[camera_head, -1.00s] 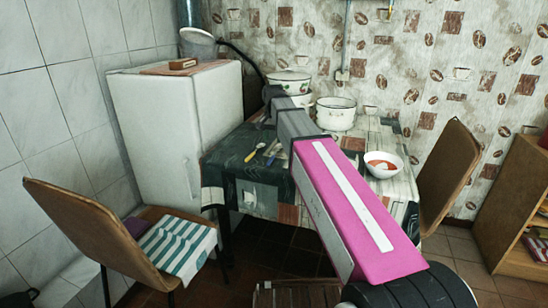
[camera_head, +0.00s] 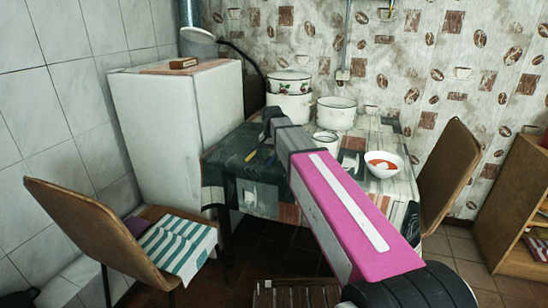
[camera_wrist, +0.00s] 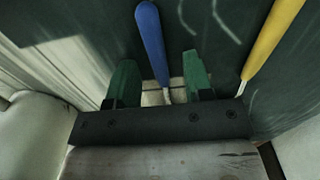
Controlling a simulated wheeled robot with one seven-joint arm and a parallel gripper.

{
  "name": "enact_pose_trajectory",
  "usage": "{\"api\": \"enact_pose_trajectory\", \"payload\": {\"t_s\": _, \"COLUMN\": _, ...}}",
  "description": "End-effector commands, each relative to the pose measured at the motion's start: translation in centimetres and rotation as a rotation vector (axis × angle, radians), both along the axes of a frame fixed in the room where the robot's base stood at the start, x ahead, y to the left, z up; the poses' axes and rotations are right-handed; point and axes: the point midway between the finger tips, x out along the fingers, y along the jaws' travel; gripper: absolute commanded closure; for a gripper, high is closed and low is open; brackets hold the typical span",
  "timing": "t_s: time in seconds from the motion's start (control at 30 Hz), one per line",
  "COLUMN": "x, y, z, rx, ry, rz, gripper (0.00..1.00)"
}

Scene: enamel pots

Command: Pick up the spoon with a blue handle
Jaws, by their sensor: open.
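The blue-handled spoon (camera_wrist: 152,42) lies on the dark green cloth. In the wrist view its handle runs up from the gap between my fingertips, and its bowl is hidden behind my gripper. My gripper (camera_wrist: 160,80) is open, with one green finger on each side of the lower handle. I cannot tell how far the fingers are above the cloth. In the head view the blue handle (camera_head: 271,158) shows small beside my arm, near the table's left front part.
A yellow-handled utensil (camera_wrist: 272,38) lies to the right of the spoon in the wrist view. White pots (camera_head: 337,114), a white mug (camera_head: 326,144) and a bowl with red contents (camera_head: 384,164) stand on the table. A white fridge (camera_head: 180,125) stands close on the left.

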Motion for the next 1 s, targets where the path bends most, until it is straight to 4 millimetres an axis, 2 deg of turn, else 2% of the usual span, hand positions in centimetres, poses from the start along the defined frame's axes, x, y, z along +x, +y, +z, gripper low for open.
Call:
{"api": "enact_pose_trajectory", "payload": {"t_s": 0.03, "x": 0.0, "y": 0.0, "z": 0.0, "rx": 0.0, "ry": 0.0, "rz": 0.0, "gripper": 0.53}}
{"api": "enact_pose_trajectory", "payload": {"t_s": 0.17, "x": 0.0, "y": 0.0, "z": 0.0, "rx": 0.0, "ry": 0.0, "rz": 0.0, "gripper": 0.95}}
{"api": "enact_pose_trajectory", "payload": {"t_s": 0.2, "x": 0.0, "y": 0.0, "z": 0.0, "rx": 0.0, "ry": 0.0, "rz": 0.0, "gripper": 1.0}}
{"api": "enact_pose_trajectory", "payload": {"t_s": 0.67, "x": 0.0, "y": 0.0, "z": 0.5, "rx": 0.0, "ry": 0.0, "rz": 0.0, "gripper": 1.0}}
{"api": "enact_pose_trajectory", "payload": {"t_s": 0.77, "x": 0.0, "y": 0.0, "z": 1.3, "rx": 0.001, "ry": -0.001, "rz": 0.0, "gripper": 1.0}}
{"api": "enact_pose_trajectory", "payload": {"t_s": 1.0, "x": -0.3, "y": 0.1, "z": 4.5, "rx": 0.0, "ry": -0.002, "rz": 0.001, "gripper": 1.0}}
